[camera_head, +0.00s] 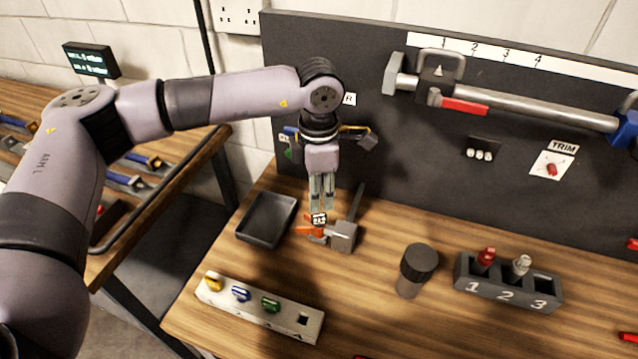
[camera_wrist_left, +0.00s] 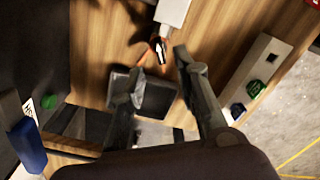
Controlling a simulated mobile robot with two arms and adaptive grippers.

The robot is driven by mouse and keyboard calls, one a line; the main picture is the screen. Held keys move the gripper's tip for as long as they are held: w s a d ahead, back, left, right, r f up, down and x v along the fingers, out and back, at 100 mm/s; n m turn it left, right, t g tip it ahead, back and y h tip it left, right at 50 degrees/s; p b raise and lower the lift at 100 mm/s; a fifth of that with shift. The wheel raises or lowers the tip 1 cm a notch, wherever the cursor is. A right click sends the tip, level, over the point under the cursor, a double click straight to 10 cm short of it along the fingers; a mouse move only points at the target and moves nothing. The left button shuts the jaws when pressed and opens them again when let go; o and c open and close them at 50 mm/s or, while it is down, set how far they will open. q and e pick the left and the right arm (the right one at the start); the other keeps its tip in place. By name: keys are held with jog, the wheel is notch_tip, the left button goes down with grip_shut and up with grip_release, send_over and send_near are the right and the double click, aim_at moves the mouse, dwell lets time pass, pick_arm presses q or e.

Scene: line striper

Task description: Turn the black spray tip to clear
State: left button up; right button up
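The black spray tip (camera_head: 319,218) has white markings and sits at the front of a grey block-like holder (camera_head: 344,236) on the bench. An orange-red part (camera_head: 311,232) shows just below and left of it. My left gripper (camera_head: 322,207) points down right above the tip. In the left wrist view its two fingers (camera_wrist_left: 160,72) are spread with nothing held between them, and the spray tip (camera_wrist_left: 159,48) shows ahead, between the finger lines. I cannot tell whether a finger touches it. My right gripper is not in view.
A black tray (camera_head: 266,219) lies left of the holder. A white strip (camera_head: 262,308) with coloured knobs lies in front. A dark cylinder (camera_head: 417,270) and a numbered rack (camera_head: 507,283) stand to the right. A dark board (camera_head: 420,150) with a metal bar rises behind.

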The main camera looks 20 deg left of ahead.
aim_at(319, 215)
pick_arm(q)
notch_tip(319, 215, down, 6)
jog(key=b, duration=0.3)
jog(key=shift+r+b, duration=0.15)
jog(key=shift+b, duration=0.15)
jog(key=shift+f+b, duration=0.45)
jog(key=shift+c, duration=0.5)
grip_shut()
